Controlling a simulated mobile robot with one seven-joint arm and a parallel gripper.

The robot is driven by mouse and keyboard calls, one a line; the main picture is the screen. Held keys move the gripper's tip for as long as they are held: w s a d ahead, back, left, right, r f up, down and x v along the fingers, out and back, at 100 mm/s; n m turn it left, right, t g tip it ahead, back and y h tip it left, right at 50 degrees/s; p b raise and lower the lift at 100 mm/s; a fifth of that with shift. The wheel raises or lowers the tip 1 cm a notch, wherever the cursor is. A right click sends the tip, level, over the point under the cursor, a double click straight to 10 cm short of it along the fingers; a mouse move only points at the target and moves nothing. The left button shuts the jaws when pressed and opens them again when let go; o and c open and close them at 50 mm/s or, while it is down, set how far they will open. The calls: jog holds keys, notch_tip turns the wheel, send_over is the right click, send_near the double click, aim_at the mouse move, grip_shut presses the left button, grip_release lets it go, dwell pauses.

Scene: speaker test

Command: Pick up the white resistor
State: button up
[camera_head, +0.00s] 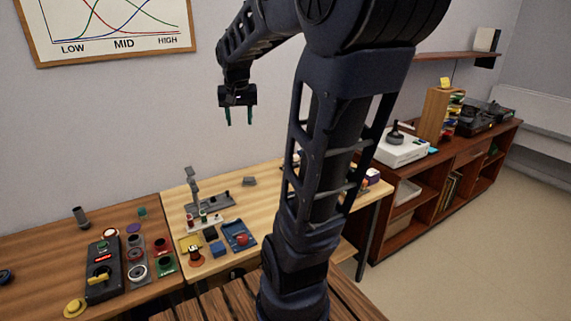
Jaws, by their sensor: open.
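My gripper (239,117) hangs high in front of the wall, above the light wooden table (262,180). Its two green fingers point down and stand apart with nothing between them. I cannot clearly pick out the white resistor; the parts on the table are too small to tell. A pale strip (207,222) with small parts on it lies on the table, well below my gripper. My arm hides part of the table's right side.
A grey stand (209,203) rises behind the pale strip. A blue tray (238,236) holds a red part. The darker table at left carries a black box (103,268) and several round speaker parts. A white device (402,149) sits on the right cabinet. The light table's back middle is mostly clear.

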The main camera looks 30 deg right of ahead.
jog(key=w+d+f+m+g, duration=0.1)
jog(key=w+d+f+m, duration=0.15)
jog(key=w+d, duration=0.4)
jog(key=w+d+f+m, duration=0.2)
jog(key=w+d+f, duration=0.1)
jog(key=w, duration=0.6)
jog(key=w+d+f+m+g, duration=0.1)
jog(key=w+d+f+m, duration=0.1)
jog(key=w+d, duration=0.45)
jog(key=w+d+f+m, duration=0.2)
jog(key=w+d+f, duration=0.2)
jog(key=d+f, duration=0.3)
jog(key=w+d+f+m, duration=0.3)
jog(key=w+d+f, duration=0.2)
jog(key=d+f, duration=0.2)
jog(key=w+d+f+m+g+y, duration=0.1)
jog(key=w+d+f, duration=0.4)
jog(key=f, duration=0.5)
jog(key=shift+d+f+m, duration=0.2)
jog(key=shift+d+m, duration=0.15)
jog(key=shift+d, duration=0.35)
jog(key=shift+d+f+m, duration=0.15)
jog(key=shift+d+m, duration=0.15)
jog(key=shift+d, duration=0.4)
notch_tip(320, 180, down, 5)
jog(key=shift+s+d+f, duration=0.1)
jog(key=shift+f, duration=1.2)
jog(key=shift+s+d+f, duration=0.1)
jog(key=shift+f, duration=1.2)
grip_shut()
